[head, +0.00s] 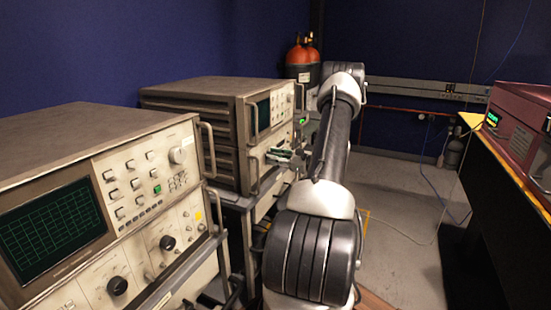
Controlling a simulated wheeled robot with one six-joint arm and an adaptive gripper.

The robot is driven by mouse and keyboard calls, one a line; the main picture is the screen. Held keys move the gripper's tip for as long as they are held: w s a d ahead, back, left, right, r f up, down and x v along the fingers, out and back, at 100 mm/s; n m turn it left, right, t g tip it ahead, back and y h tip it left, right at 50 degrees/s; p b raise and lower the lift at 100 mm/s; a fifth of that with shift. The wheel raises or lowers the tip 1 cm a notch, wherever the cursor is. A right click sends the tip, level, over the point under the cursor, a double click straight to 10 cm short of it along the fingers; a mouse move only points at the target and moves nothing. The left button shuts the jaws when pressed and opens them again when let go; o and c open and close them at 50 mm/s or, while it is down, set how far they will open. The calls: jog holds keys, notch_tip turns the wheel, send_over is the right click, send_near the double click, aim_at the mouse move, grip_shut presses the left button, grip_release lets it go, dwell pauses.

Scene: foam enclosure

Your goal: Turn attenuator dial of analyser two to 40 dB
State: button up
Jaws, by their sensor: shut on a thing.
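Two beige analysers stand side by side on the left. The nearer analyser (110,160) has a dark green-grid screen, several buttons and black-capped dials (168,243) on its lower panel. The farther analyser (200,95) has a smaller screen and its front panel is seen at a steep angle. No label telling which is analyser two is readable. My gripper (284,157) is small in view, at the farther analyser's lower front panel, and appears shut on a dial there. The dial itself and its scale are hidden, so its setting cannot be read.
My arm crosses the middle and covers part of the view. Metal handles (207,150) stick out from the analyser fronts. Orange-topped cylinders (303,55) stand at the back. A bench with a red instrument (518,120) is on the right. Grey floor (400,190) is free between, with thin cables.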

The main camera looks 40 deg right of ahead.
jog(key=o, duration=1)
jog(key=v, duration=1.2)
